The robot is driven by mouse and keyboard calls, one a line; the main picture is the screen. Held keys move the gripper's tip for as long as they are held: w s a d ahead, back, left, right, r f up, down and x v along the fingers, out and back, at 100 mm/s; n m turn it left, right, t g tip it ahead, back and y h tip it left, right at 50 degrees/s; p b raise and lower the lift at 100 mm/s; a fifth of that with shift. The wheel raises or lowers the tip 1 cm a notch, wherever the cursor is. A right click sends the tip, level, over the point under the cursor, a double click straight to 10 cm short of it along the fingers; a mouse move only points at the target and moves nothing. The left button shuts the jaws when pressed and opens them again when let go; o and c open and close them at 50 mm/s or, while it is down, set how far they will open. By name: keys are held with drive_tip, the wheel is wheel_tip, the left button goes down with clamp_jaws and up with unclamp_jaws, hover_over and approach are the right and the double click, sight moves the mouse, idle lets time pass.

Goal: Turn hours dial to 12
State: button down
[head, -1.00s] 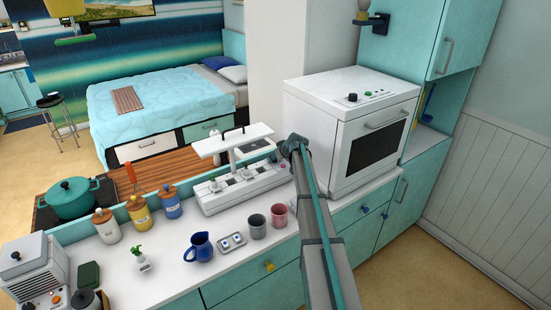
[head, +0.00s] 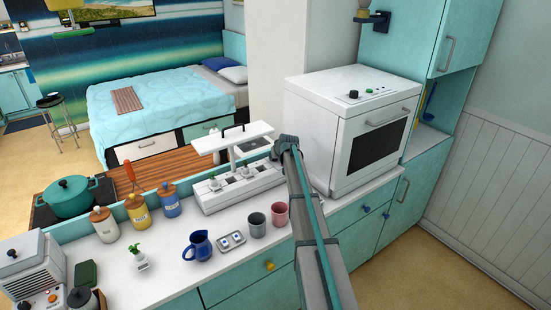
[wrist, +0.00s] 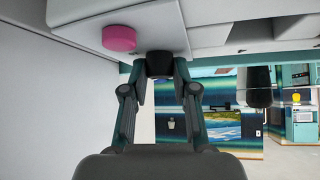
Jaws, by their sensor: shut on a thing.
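In the wrist view my gripper (wrist: 160,72) has its fingers closed on a dark round knob (wrist: 160,63) below a pale panel. I take this knob for the hours dial, but no numbers or pointer are readable. A pink round button (wrist: 119,38) sits on the panel to the left of the knob. In the head view my arm reaches to the gap between the white planter with a lamp (head: 240,193) and the white oven (head: 345,150). My gripper and the knob are hidden there.
A pink cup (head: 279,214), a grey cup (head: 256,225) and a blue pitcher (head: 199,247) stand on the counter (head: 180,275). Several jars line its back edge. The oven stands close on the right of my arm.

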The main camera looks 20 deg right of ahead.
drive_tip(key=c, duration=0.9)
unclamp_jaws()
drive_tip(key=v, duration=1.2)
